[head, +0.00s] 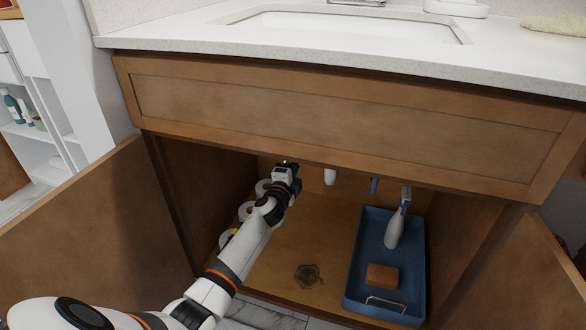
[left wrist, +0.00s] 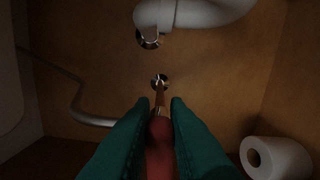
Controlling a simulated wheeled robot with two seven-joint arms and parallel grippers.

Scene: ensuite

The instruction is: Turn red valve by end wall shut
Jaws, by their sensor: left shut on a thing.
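In the left wrist view the red valve handle (left wrist: 159,150) lies between the green fingers of my left gripper (left wrist: 160,110). The fingers are shut on it, one on each side. A metal stem with a round wall plate (left wrist: 159,80) shows just beyond it on the back wall. In the head view my left gripper (head: 288,165) reaches deep into the open cabinet under the sink, and the valve is hidden there. My right gripper is not in view.
A white drain pipe (left wrist: 205,12) passes above the valve. A blue tray (head: 354,262) holds a spray bottle (head: 394,230) and a brown block (head: 382,277). Open cabinet doors (head: 95,225) flank the opening.

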